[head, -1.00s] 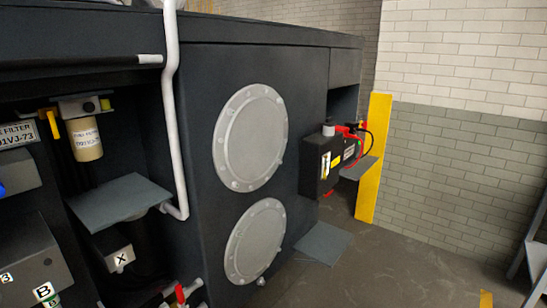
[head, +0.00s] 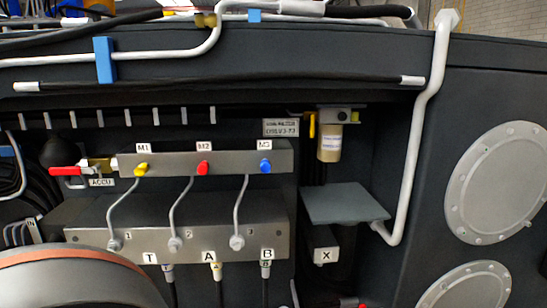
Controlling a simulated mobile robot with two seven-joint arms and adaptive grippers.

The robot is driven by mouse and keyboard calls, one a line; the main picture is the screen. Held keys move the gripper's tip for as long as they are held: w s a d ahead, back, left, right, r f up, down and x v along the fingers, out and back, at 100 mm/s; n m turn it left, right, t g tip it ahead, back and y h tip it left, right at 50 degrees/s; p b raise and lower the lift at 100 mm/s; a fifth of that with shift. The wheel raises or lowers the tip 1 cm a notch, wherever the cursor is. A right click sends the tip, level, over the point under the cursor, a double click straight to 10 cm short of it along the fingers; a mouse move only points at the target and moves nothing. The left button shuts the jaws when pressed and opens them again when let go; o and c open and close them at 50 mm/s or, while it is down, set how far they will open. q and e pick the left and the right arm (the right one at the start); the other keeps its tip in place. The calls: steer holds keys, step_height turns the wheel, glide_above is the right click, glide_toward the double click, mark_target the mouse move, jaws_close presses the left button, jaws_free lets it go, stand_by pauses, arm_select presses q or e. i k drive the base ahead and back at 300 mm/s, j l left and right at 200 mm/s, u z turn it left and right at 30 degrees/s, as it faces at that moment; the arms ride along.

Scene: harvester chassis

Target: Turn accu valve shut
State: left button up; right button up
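The accu valve (head: 98,163) is at the left of the head view, a brass body joined to the left end of a grey manifold block (head: 215,163). Its red lever handle (head: 68,171) points left, roughly in line with the valve body. An ACCU label (head: 101,183) is just below it. A dark rounded accumulator (head: 62,150) sits behind the handle. Neither of my grippers shows in the view.
The manifold carries yellow, red and blue caps labelled M1, M2 and M3. A lower block (head: 180,235) has hoses T, A and B. A large round tan-rimmed part (head: 75,280) stands at the lower left. A white pipe (head: 423,130) and grey plate (head: 343,203) are to the right.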

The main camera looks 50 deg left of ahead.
mark_target(63, 170)
steer(key=u, duration=0.5)
steer(key=j+u, duration=0.1)
steer(key=u, duration=0.9)
steer(key=i+u, duration=0.1)
steer(key=u, duration=0.4)
steer(key=j+u, duration=0.1)
steer(key=u, duration=0.4)
steer(key=k+u, duration=0.1)
steer(key=u, duration=0.2)
steer(key=k+u, duration=0.15)
steer(key=k, duration=0.15)
steer(key=i+l, duration=0.4)
